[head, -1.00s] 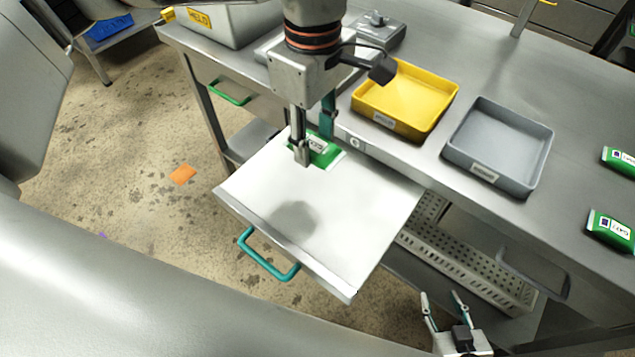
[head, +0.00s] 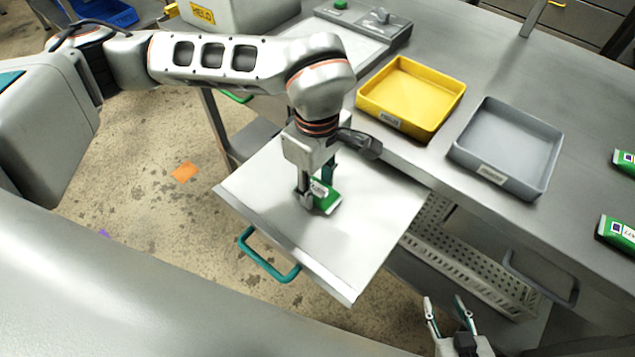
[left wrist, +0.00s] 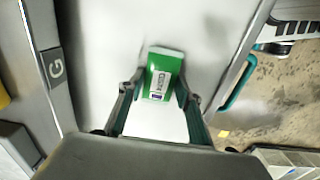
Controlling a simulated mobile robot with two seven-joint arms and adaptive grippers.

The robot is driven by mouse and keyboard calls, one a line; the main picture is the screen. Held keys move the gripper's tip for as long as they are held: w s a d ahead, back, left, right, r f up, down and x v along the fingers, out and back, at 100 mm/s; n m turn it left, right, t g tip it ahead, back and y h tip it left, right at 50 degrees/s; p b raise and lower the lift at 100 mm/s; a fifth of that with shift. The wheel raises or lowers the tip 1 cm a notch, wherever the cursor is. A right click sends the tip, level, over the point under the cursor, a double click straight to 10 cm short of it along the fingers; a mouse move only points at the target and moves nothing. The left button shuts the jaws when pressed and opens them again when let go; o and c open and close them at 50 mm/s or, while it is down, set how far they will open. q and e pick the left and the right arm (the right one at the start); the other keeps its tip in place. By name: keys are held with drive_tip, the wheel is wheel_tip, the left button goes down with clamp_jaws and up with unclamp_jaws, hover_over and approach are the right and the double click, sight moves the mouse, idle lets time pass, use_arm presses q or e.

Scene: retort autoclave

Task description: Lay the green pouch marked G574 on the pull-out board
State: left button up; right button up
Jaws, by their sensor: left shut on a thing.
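The green pouch (head: 328,203) with a white label is between the fingers of my left gripper (head: 316,190), over the middle of the white pull-out board (head: 370,235). In the left wrist view the pouch (left wrist: 167,62) sits between both fingertips (left wrist: 161,92), with the white board behind it. Its label is too small to read surely. I cannot tell whether the pouch touches the board. The board is pulled out from the bench and has a teal handle (head: 268,262). My right gripper (head: 447,312) is open and empty at the bottom, off the board's right side.
A yellow tray (head: 447,112) and a grey tray (head: 541,165) stand on the steel bench behind the board. Two more green pouches (head: 617,232) lie at the right edge. A perforated basket (head: 475,277) is below the bench. The board's front is clear.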

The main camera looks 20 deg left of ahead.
sight(317, 189)
use_arm(q)
drive_tip(key=shift+r, duration=0.1)
drive_tip(key=o, duration=0.7)
drive_tip(key=shift+r+p, duration=0.55)
drive_tip(key=shift+r, duration=5.5)
